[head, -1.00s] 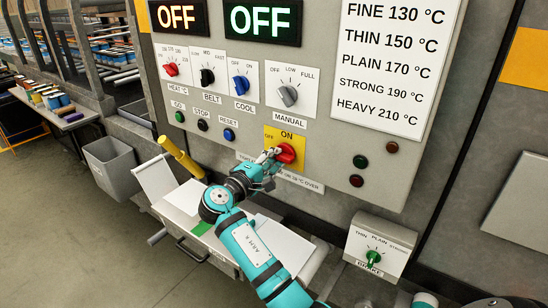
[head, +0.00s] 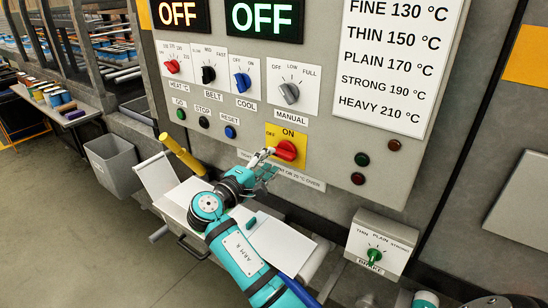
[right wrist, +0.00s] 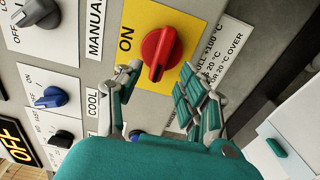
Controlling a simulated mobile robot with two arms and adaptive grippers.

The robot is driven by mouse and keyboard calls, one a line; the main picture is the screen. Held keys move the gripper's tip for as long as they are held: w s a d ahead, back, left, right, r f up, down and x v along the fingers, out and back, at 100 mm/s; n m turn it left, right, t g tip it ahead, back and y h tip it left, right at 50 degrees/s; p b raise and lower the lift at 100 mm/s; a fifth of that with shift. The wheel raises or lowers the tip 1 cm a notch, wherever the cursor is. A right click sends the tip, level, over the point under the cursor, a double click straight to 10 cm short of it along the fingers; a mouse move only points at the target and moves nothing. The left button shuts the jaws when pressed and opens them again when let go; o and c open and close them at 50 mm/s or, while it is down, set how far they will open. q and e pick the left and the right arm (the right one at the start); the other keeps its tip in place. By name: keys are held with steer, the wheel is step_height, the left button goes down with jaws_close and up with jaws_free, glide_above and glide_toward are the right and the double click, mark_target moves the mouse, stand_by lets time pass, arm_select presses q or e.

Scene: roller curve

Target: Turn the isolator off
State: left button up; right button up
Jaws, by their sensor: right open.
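The isolator is a red rotary knob (head: 287,150) on a yellow plate (head: 300,136) marked ON above and OFF at the left. Its raised bar lies roughly sideways, its left end towards the OFF side. In the right wrist view the red knob (right wrist: 158,50) stands just beyond my fingertips, its bar running up and down there, with ON at its left. My right gripper (head: 265,163) is open at the lower left of the knob. Its fingers (right wrist: 160,80) straddle the knob's line in the wrist view, seemingly apart from it. My left gripper is out of view.
Smaller selector knobs, such as the grey MANUAL one (head: 289,92), and push buttons share the grey panel. Two displays above read OFF. A white-topped tray (head: 280,245) and yellow handle (head: 182,156) stand below. A BRAKE box (head: 381,240) is at lower right.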

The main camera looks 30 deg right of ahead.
steer(key=v, duration=0.8)
steer(key=shift+a, duration=0.35)
steer(key=shift+s, duration=0.15)
step_height(320, 180, down, 25)
steer(key=w+a+n+t+y, duration=0.2)
steer(key=n+y, duration=0.3)
steer(key=y, duration=0.1)
steer(key=s+a+f+n+g+y+b, duration=0.1)
steer(key=s+f+y, duration=0.15)
steer(key=f, duration=0.65)
steer(key=s+a+f+g+y, duration=0.15)
steer(key=s+f, duration=0.25)
steer(key=f, duration=0.5)
steer(key=s+f+m+g+y, duration=0.2)
steer(key=s+f+g+y, duration=0.15)
steer(key=s+f, duration=1.4)
steer(key=s+d+f+m+g+y, duration=0.1)
steer(key=s+f+m, duration=0.2)
steer(key=s, duration=1)
steer(key=s+d+f+m+y+b, duration=0.1)
steer(key=s+f, duration=0.5)
steer(key=s, duration=0.8)
steer(key=shift+d+m+g+y, duration=0.2)
steer(key=shift+m+g+y, duration=0.3)
steer(key=shift+m, duration=0.7)
